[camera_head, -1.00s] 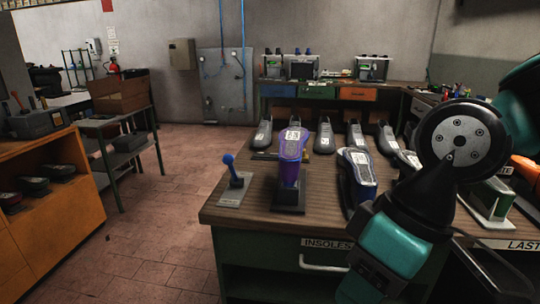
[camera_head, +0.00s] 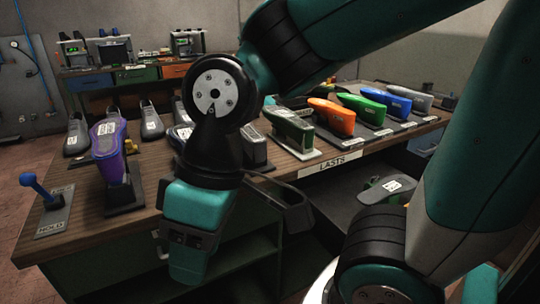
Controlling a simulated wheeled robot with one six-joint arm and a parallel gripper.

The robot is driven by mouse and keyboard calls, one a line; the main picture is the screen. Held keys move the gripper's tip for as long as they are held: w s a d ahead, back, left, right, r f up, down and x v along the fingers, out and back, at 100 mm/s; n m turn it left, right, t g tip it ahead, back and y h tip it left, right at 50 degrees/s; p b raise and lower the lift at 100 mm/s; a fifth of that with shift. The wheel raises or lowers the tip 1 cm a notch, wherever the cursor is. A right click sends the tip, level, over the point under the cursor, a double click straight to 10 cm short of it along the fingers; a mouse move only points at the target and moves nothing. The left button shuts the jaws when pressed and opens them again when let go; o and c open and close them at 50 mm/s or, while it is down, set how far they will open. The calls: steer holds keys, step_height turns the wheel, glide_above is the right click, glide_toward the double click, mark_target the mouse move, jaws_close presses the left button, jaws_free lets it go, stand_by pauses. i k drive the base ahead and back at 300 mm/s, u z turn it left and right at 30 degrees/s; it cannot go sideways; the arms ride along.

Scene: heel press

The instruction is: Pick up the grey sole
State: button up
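I cannot clearly make out the grey sole. A flat grey-green piece with a white label (camera_head: 390,186) lies on the lower shelf under the table, right of my arm. Several dark grey shoe-shaped pieces with labels, one of them (camera_head: 151,122), stand at the back left of the table. My gripper (camera_head: 288,200) is at the end of my teal and black arm, in front of the table's front edge. A dark curved part of it shows, apart from the labelled pieces. Its fingertips are not clear, and no held thing shows.
The wooden table (camera_head: 240,185) bears a purple last (camera_head: 107,137) on a stand and a blue-knobbed lever (camera_head: 40,190) at left. Green, orange (camera_head: 331,117), blue and grey lasts stand in a row at right. My arm covers the table's middle. Red floor lies at left.

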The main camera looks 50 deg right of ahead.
mark_target(393, 184)
steer(key=z, duration=2.05)
steer(key=k, duration=1.25)
steer(key=u, duration=0.7)
steer(key=i, duration=1.6)
steer(key=z, duration=0.55)
